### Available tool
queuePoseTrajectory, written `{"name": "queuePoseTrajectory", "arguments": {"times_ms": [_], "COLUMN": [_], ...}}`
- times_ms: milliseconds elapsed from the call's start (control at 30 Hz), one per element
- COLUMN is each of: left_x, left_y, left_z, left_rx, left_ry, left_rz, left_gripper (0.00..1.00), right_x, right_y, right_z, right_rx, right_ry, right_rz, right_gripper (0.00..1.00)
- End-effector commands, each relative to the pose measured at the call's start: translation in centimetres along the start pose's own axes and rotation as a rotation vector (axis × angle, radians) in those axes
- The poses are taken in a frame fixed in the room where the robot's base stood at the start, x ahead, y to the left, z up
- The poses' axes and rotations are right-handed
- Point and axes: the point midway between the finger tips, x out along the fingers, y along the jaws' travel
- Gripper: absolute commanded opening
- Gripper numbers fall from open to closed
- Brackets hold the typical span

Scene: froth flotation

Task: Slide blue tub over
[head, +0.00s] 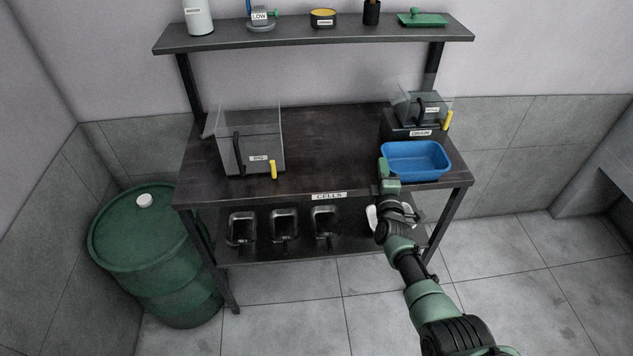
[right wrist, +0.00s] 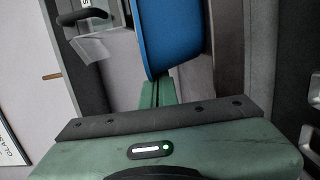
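The blue tub (head: 416,174) stands upright on the right part of the dark table (head: 325,150), near its front edge. It also shows close up in the right wrist view (right wrist: 175,35). My right gripper (head: 383,167) is at the tub's left front corner, with its fingers along the tub's left side. In the right wrist view its green fingers (right wrist: 157,92) are together, with only a thin dark line between them, and their tips meet the tub's edge in the picture. I cannot tell whether they touch it. My left gripper is not in view.
A smaller clear box (head: 420,105) on a dark block labelled DRAIN is right behind the tub. The table's middle is bare.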

Motion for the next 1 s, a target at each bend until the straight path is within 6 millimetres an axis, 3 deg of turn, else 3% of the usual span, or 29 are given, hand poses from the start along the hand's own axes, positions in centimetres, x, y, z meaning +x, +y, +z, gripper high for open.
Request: {"name": "queuePoseTrajectory", "arguments": {"times_ms": [100,300,1000], "left_x": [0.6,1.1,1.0], "left_y": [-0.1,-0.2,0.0], "left_z": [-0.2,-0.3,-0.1], "left_rx": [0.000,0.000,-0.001], "left_ry": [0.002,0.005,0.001], "left_rz": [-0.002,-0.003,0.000], "left_gripper": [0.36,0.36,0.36], "right_x": [0.5,1.1,1.1], "right_y": [-0.2,-0.2,-0.1], "right_z": [2.4,4.5,4.8], "right_rx": [-0.004,-0.001,-0.001], "right_ry": [-0.003,-0.002,-0.001], "right_rz": [0.000,-0.002,-0.002], "right_gripper": [0.00,0.00,0.00]}}
